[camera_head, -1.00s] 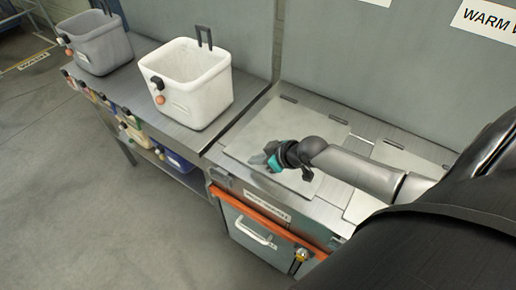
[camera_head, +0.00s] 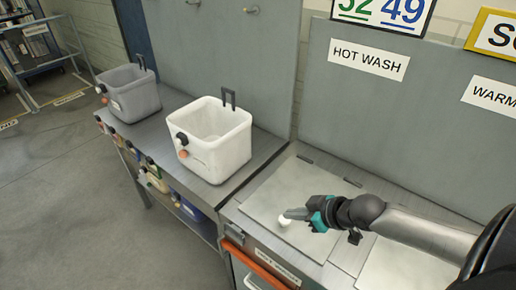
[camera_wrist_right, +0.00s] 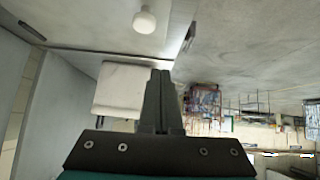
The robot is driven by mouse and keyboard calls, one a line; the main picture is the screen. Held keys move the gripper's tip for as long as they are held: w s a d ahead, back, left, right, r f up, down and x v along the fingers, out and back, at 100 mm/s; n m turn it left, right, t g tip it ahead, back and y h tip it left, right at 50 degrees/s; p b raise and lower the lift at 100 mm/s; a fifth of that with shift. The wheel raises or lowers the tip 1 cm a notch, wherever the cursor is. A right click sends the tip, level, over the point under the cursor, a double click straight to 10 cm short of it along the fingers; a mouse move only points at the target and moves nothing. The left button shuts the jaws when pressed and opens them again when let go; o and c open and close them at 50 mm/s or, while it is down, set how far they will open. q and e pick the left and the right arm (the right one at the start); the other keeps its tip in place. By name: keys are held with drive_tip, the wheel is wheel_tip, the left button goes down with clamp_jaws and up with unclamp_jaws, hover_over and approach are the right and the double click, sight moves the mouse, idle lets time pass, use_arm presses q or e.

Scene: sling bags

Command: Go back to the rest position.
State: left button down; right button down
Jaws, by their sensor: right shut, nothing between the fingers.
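My right gripper (camera_head: 288,213) is at the end of the arm that comes in from the right in the head view. It is over the pale square panel (camera_head: 268,205) in the counter. In the right wrist view its two dark fingers (camera_wrist_right: 160,73) lie together with nothing between them. A white round knob (camera_head: 285,221) shows just below the fingertips in the head view. A white knob (camera_wrist_right: 144,22) also shows beyond the fingertips in the wrist view, apart from them. My left gripper is not in view.
A white tub (camera_head: 214,163) and a grey tub (camera_head: 131,102) stand on the metal counter to the left. Bottles or containers sit on a lower shelf. Grey panels with a HOT WASH sign (camera_head: 368,60) rise behind. Open floor (camera_head: 60,190) lies left.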

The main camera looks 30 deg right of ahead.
drive_tip(key=s+a+m+g+h, duration=0.3)
drive_tip(key=s+a+g, duration=0.2)
drive_tip(key=s+a, duration=0.85)
drive_tip(key=s+f+g+b, duration=0.15)
drive_tip(key=f+b, duration=0.25)
drive_tip(key=f, duration=1.1)
drive_tip(key=s+f+b, duration=0.2)
drive_tip(key=f+b, duration=0.2)
drive_tip(key=f, duration=1.2)
drive_tip(key=s+d+f+b, duration=0.1)
drive_tip(key=s+f+b, duration=0.1)
drive_tip(key=s+f, duration=0.5)
drive_tip(key=s+d+f+g+b, duration=0.1)
drive_tip(key=s+d+f+b, duration=0.1)
drive_tip(key=s+f, duration=0.5)
wheel_tip(320, 180, down, 4)
drive_tip(key=shift+s+r+n+b, duration=0.1)
drive_tip(key=shift+s+n+b, duration=0.3)
drive_tip(key=shift+b, duration=0.45)
